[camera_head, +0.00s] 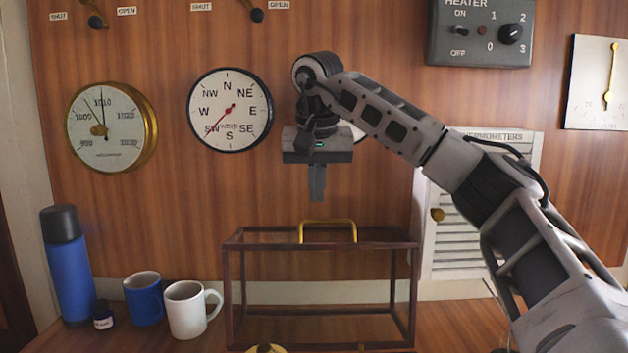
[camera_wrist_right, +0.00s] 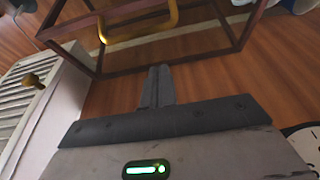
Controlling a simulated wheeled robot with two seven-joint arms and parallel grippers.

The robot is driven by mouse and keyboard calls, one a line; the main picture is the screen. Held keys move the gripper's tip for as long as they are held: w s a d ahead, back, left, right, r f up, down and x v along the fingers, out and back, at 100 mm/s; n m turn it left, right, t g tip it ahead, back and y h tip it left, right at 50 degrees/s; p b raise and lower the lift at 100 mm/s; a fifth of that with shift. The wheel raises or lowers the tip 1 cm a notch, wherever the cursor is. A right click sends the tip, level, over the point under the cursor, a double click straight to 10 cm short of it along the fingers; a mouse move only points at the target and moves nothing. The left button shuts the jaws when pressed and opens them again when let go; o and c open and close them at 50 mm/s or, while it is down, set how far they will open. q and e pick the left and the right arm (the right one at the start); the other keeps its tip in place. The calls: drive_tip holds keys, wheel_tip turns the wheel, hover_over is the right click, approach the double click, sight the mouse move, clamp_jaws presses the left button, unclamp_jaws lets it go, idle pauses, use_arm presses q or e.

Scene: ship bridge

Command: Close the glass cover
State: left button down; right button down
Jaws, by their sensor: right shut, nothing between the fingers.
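The glass cover (camera_head: 290,246) is a clear box with thin dark reddish-brown edges, on the wooden desk in the lower middle of the head view. Its yellow handle (camera_head: 328,224) arches up from the top. In the right wrist view, the cover (camera_wrist_right: 245,30) and its handle (camera_wrist_right: 140,35) show at the top. My right gripper (camera_head: 317,198) points down above the handle, apart from it, with its fingers together and empty. In the wrist view, the fingertips (camera_wrist_right: 158,70) show wood beyond them. My left gripper is not in view. Whether the cover's bottom rests flat is hard to tell.
A white mug (camera_head: 186,312), blue mug (camera_head: 143,300), small dark bottle (camera_head: 103,316) and blue flask (camera_head: 68,270) stand left of the cover. A brass piece (camera_head: 265,349) shows at the front edge. Behind is a wood wall with gauges and a louvred white box (camera_head: 465,245).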

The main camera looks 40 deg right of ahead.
sight(317, 234)
drive_tip(key=x, duration=0.5)
drive_tip(key=shift+d+f, duration=0.1)
drive_tip(key=shift+f, duration=0.3)
drive_tip(key=shift+s+a+r, duration=0.5)
drive_tip(key=shift+s+a, duration=0.15)
drive_tip(key=shift+s, duration=0.05)
drive_tip(key=shift+s+a+r, duration=0.5)
drive_tip(key=shift+s+a, duration=0.1)
drive_tip(key=shift+s, duration=0.05)
drive_tip(key=shift+a, duration=0.15)
